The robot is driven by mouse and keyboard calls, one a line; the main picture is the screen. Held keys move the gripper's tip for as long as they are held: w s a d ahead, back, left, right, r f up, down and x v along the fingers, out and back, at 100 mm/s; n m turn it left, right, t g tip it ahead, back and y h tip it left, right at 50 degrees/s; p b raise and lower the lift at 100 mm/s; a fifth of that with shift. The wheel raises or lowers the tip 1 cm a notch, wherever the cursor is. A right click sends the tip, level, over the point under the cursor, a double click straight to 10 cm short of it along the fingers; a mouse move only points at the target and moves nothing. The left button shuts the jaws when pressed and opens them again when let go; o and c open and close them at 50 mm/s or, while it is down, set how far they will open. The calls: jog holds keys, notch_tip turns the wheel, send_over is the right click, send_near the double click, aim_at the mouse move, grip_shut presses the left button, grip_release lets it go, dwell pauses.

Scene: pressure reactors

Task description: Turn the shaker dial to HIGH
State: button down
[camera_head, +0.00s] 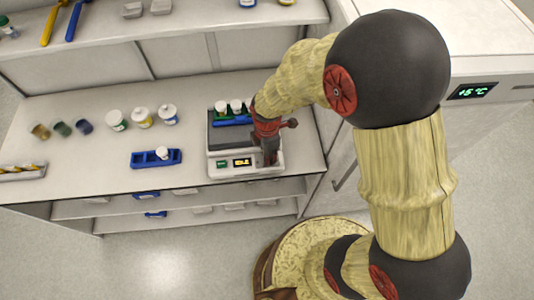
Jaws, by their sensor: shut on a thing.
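The shaker (216,165) is a white box with a dark top, standing on the bench near its right end. Its front has a green button (222,164) and a small display (242,162) that appears to read IDLE. A blue rack (232,121) with white-capped vials sits on its top. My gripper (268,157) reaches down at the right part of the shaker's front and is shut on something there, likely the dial. The dial itself is hidden behind the fingers, so its setting cannot be read.
A blue rack (143,160) with one white piece stands left of the shaker. Several jars (141,117) stand farther left, with a tray (20,173) at the far left. A white cabinet (492,79) showing +5 °C is at right. Bench front between racks and shaker is clear.

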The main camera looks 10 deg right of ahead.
dwell(0.5)
jog(key=c, duration=1.6)
grip_release()
jog(key=shift+o, duration=0.2)
jog(key=shift+w+r, duration=0.1)
jog(key=shift+r, duration=3.85)
